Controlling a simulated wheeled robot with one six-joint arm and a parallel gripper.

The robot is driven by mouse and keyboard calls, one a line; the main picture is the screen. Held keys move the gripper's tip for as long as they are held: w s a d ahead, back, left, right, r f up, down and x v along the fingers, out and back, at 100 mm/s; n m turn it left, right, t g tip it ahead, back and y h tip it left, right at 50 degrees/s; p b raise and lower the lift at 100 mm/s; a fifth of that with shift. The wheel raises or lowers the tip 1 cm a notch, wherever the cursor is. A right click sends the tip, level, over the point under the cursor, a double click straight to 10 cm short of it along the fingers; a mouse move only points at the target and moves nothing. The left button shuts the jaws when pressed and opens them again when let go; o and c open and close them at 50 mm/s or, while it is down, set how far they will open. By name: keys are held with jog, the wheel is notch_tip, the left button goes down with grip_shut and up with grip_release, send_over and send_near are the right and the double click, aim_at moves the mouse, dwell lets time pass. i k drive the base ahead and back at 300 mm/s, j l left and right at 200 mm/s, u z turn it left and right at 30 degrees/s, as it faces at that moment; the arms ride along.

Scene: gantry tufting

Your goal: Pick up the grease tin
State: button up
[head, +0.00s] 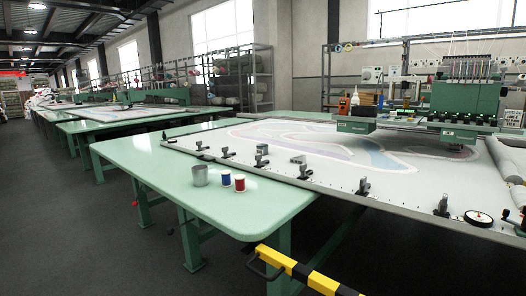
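A plain grey cylinder, which looks like the grease tin (200,175), stands upright on the near green table (150,158). It is left of two small thread spools and near the edge of the stretched cloth frame. No label can be read on it. My gripper is not in view, so its state and its distance from the tin do not show.
A blue spool (226,178) and a red spool (239,183) stand close right of the tin. Black clamps (262,150) line the frame edge behind. A yellow-black barrier (300,271) crosses the bottom. The grey floor (90,240) is clear at left.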

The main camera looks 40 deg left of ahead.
aim_at(262, 149)
jog(key=i+j, duration=0.25)
jog(key=j, duration=0.2)
jog(key=i+j, duration=0.25)
jog(key=j, duration=0.2)
jog(key=i+j, duration=0.25)
jog(key=j, duration=0.25)
jog(key=i+j, duration=0.25)
jog(key=j, duration=0.2)
jog(key=i+j, duration=0.25)
jog(key=j, duration=0.2)
jog(key=i+j, duration=0.25)
jog(key=j, duration=0.2)
jog(key=i+j, duration=0.25)
jog(key=j, duration=0.2)
jog(key=j+u, duration=0.05)
